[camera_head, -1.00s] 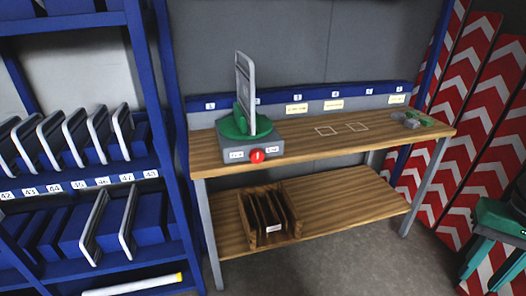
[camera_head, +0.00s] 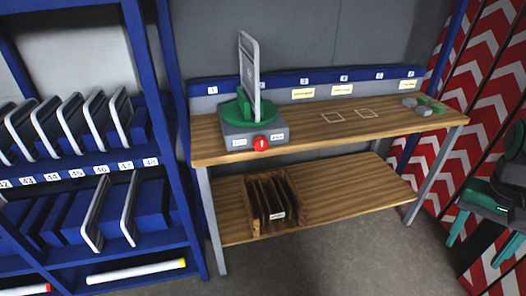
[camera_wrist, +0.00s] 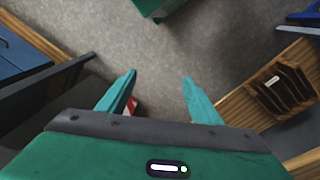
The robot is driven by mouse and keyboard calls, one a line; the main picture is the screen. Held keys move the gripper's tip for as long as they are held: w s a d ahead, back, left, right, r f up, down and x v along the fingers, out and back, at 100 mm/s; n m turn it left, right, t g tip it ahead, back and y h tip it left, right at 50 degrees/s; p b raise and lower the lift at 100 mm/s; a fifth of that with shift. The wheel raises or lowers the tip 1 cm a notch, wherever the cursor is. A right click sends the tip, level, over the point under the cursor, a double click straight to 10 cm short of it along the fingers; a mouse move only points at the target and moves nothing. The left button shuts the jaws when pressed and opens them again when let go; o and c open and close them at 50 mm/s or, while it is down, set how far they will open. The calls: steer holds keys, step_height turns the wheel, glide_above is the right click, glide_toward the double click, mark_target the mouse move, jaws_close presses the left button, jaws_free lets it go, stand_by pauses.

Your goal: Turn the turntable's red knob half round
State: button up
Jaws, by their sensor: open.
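The red knob (camera_head: 261,144) is on the front face of the grey turntable base (camera_head: 232,131), between two small white labels. A green round plate (camera_head: 236,112) sits on the base and holds a grey-framed sign panel (camera_head: 249,75) upright, seen nearly edge-on. The turntable stands at the left end of the wooden workbench (camera_head: 310,135). My gripper (camera_wrist: 158,92) shows in the wrist view with its two green fingers apart and nothing between them. It is over the floor, away from the knob. The knob is not visible in the wrist view.
A wooden box with dividers (camera_head: 270,200) stands on the bench's lower shelf. A blue rack (camera_head: 150,165) with several sign panels stands at the left. Red-white chevron boards (camera_head: 445,120) lean at the right. Floor before the bench is clear.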

steer(key=w+d+f+m+h, duration=0.3)
steer(key=w+d+f+h, duration=0.15)
steer(key=w, duration=0.35)
steer(key=w+a+r+t+h, duration=0.15)
steer(key=w+t+h, duration=0.45)
steer(key=w, duration=1)
steer(key=w+a+r+n+t, duration=0.1)
steer(key=w+a+n+t, duration=0.1)
steer(key=w+a+t, duration=0.4)
steer(key=n+t+y, duration=0.6)
steer(key=n+y, duration=0.7)
steer(key=y, duration=0.4)
glide_toward(262, 147)
steer(key=shift+x, duration=4.35)
